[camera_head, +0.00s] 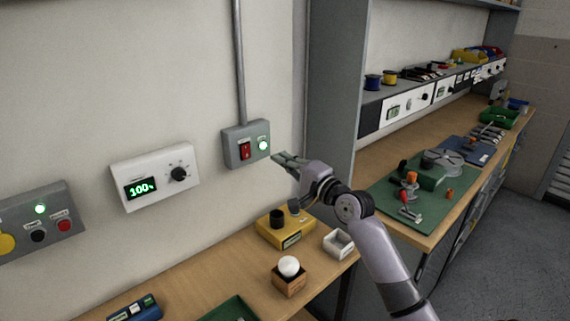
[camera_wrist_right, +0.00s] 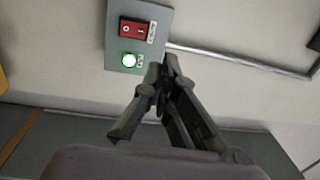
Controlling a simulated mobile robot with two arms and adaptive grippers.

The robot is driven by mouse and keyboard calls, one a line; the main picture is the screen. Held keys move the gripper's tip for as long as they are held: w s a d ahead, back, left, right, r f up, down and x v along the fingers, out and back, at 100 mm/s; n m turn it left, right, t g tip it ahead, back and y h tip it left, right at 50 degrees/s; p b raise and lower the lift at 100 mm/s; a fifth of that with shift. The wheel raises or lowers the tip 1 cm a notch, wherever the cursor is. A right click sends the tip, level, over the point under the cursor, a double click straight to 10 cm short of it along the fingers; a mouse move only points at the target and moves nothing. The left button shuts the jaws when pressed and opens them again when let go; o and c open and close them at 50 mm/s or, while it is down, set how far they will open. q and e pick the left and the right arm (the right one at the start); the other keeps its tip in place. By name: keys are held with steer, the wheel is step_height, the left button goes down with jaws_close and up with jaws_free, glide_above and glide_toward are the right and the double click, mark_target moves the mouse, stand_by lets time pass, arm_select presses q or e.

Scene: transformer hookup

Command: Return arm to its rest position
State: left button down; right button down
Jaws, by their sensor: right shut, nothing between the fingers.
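My right gripper (camera_head: 280,159) is shut and empty in the head view, at the end of my right arm, which reaches in from the lower right. Its fingertips are just right of and a little below the grey switch box (camera_head: 233,158) on the wall. The box carries a red rocker switch (camera_head: 245,150) and a lit green lamp (camera_head: 264,145). In the right wrist view the closed fingers (camera_wrist_right: 168,68) point toward the wall, close to the box (camera_wrist_right: 117,45); contact cannot be told. My left gripper is not in view.
A white dial unit (camera_head: 155,193) reading 100% and a grey button panel (camera_head: 40,222) are on the wall. Below the arm, a yellow device (camera_head: 283,228), a white tray (camera_head: 338,244) and a wooden block with a white ball (camera_head: 289,276) stand on the bench. A cluttered workbench (camera_head: 430,215) is at right.

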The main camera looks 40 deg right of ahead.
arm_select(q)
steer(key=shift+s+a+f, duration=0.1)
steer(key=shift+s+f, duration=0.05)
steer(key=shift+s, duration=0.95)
